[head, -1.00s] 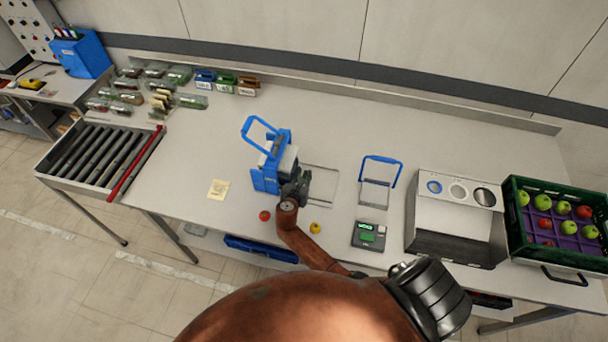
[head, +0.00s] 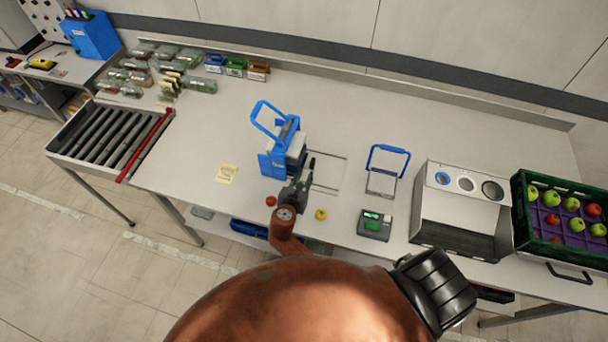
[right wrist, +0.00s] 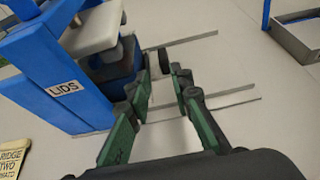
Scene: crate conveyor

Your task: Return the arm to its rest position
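My right arm comes up from the bottom of the head view, its brown links bent over the table's front edge. Its right gripper (head: 300,180) is above the table just right of the blue lid dispenser (head: 273,164). In the right wrist view the gripper's two green-padded fingers (right wrist: 163,75) stand apart with bare table between them. The dispenser, labelled LIDS, also shows at the left of the wrist view (right wrist: 40,75). No gap to it can be measured. My left arm and gripper are not in view.
A red tomato (head: 271,201) and a yellow one (head: 321,214) lie near the front edge. A scale (head: 374,225), a blue-handled frame (head: 387,171), a metal box (head: 455,213) and a green crate (head: 530,235) stand right. Rollers (head: 105,143) are left; the table between is mostly clear.

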